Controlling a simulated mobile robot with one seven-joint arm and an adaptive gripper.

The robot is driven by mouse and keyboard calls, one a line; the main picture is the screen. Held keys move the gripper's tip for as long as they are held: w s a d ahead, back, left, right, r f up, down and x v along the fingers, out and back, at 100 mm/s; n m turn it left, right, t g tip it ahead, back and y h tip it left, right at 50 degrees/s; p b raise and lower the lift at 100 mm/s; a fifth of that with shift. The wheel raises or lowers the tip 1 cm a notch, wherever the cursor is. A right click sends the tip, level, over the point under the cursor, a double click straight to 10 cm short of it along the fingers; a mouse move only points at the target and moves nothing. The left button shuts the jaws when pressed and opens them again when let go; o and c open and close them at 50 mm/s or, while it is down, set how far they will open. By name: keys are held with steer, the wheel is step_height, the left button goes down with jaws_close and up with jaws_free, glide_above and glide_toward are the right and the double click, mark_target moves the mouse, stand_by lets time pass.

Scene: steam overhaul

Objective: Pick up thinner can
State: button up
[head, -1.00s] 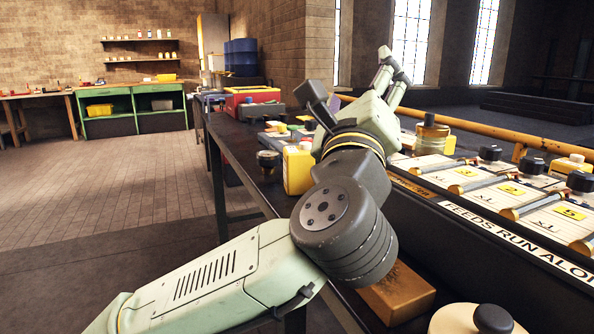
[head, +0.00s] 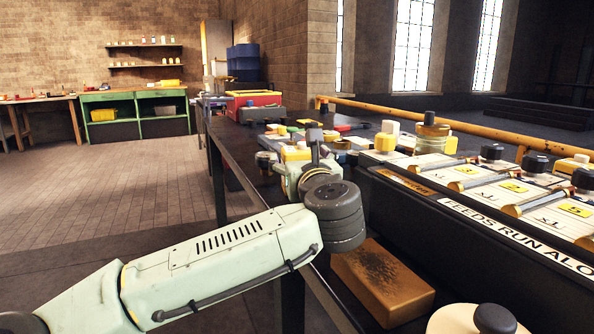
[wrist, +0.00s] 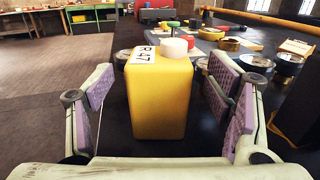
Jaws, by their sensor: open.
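A yellow can (wrist: 160,98) with a white cap and a label reading "R 47" stands upright on the dark bench in the wrist view. No label naming it as thinner is readable. My gripper (wrist: 163,88) is open, with one lilac-padded finger on each side of the can. Gaps show between the can and both pads. In the head view, only the top of the yellow can (head: 296,153) shows; my wrist hides the rest and the fingers.
Several tins and jars stand beyond the can, with a black round tin (wrist: 288,64) at the right. A red box (head: 252,100) stands farther along the bench. A rack of labelled slots (head: 500,185) and a wooden block (head: 383,282) lie right of my arm.

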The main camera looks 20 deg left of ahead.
steer(key=x, duration=0.3)
steer(key=shift+w+a, duration=0.1)
steer(key=c, duration=1.5)
